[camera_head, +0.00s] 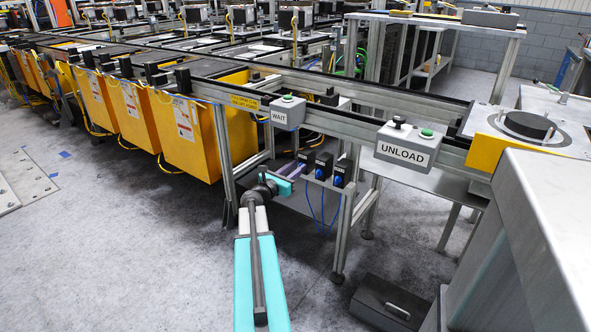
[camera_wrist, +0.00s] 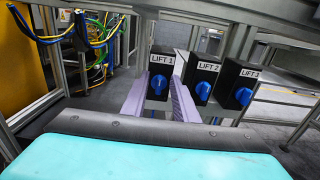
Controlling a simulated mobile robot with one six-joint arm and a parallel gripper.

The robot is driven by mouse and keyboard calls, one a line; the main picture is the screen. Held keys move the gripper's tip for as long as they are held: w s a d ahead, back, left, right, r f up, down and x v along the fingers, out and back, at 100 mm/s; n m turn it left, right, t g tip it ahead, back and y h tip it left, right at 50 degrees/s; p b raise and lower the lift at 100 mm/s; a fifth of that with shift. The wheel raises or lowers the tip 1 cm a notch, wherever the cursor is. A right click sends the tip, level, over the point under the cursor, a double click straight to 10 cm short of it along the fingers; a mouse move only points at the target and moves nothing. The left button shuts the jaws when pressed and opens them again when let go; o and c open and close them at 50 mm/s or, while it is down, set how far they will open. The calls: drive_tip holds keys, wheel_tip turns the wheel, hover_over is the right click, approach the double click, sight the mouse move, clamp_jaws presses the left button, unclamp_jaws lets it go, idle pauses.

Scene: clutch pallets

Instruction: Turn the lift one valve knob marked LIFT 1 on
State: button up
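The LIFT 1 valve is a black box (camera_wrist: 161,60) with a white label and a blue knob (camera_wrist: 158,84). In the wrist view it is the leftmost of three such boxes. My gripper (camera_wrist: 162,97) has two lavender fingers, spread apart, one on each side of the LIFT 1 knob. I cannot tell whether either finger touches the knob or box. The knob's grip looks roughly upright in the wrist view. In the head view my gripper (camera_head: 297,168) reaches the LIFT 1 box, and its knob is hidden there.
The LIFT 2 knob (camera_wrist: 203,91) and LIFT 3 knob (camera_wrist: 243,96) stand close on the right. Above are the WAIT box (camera_head: 288,112) and UNLOAD box (camera_head: 405,147) on the conveyor rail. Yellow bins (camera_head: 195,135) stand left, with cables hanging nearby.

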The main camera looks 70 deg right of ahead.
clamp_jaws()
drive_tip(key=shift+f+m+b, duration=0.1)
drive_tip(key=shift+m+b, duration=0.2)
drive_tip(key=shift+b, duration=0.1)
drive_tip(key=shift+s+a+f+m+b, duration=0.1)
drive_tip(key=shift+s+f+m+b, duration=0.1)
drive_tip(key=shift+m+b, duration=2.85)
drive_tip(key=shift+s+a+f+m+b, duration=0.1)
drive_tip(key=shift+s+f+m+b, duration=0.05)
drive_tip(key=shift+m+b, duration=2.95)
drive_tip(key=shift+s+f+m+b, duration=0.2)
drive_tip(key=shift+m+b, duration=2.35)
drive_tip(key=shift+b, duration=0.95)
